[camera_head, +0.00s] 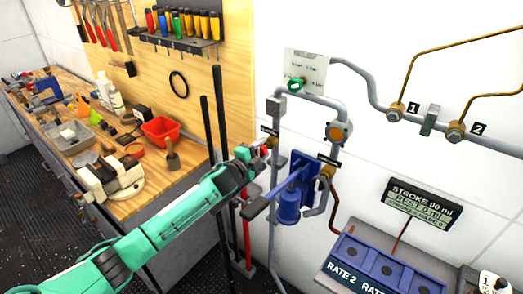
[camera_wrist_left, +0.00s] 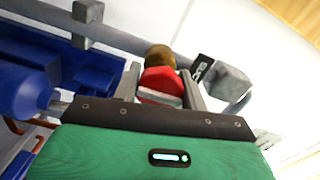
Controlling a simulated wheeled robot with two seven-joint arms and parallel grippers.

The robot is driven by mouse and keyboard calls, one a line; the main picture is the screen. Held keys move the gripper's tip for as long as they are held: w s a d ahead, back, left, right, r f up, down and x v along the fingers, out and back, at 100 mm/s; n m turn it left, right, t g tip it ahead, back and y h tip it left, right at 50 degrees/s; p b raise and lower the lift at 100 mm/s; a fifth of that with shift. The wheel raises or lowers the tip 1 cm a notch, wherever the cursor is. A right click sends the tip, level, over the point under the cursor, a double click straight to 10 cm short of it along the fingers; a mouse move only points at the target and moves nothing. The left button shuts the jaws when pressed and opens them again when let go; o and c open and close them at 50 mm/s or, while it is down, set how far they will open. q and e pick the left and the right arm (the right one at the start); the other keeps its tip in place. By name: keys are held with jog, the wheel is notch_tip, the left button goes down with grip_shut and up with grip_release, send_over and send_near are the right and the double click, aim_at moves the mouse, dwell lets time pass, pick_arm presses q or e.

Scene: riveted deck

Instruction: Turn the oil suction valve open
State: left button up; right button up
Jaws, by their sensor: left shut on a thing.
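The oil suction valve shows in the head view as a brass body (camera_head: 271,142) on the grey pipe, beside a small black label (camera_head: 269,130). In the left wrist view, its brass body (camera_wrist_left: 160,56) and red handle (camera_wrist_left: 160,82) are close up, with a partly readable label (camera_wrist_left: 202,67) beside them. My left gripper (camera_head: 262,156) reaches the valve from the left, in front of the wall. Its fingers (camera_wrist_left: 162,90) are shut on the red handle, one on each side. The fingers partly hide the handle, and its exact angle is hard to tell. My right gripper is in neither view.
A blue hand pump (camera_head: 290,200) with a long lever stands just right of the gripper. Grey pipes (camera_head: 273,225) run close by. A workbench (camera_head: 150,205) with tools and a red bin (camera_head: 160,130) is at left. Blue boxes (camera_head: 385,268) stand at lower right.

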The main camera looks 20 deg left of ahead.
pick_arm(q)
jog(key=o, duration=1)
jog(key=shift+s+a+f, duration=0.15)
jog(key=shift+s+a, duration=0.05)
jog(key=shift+s, duration=0.2)
jog(key=b+v, duration=0.4)
jog(key=v, duration=0.9)
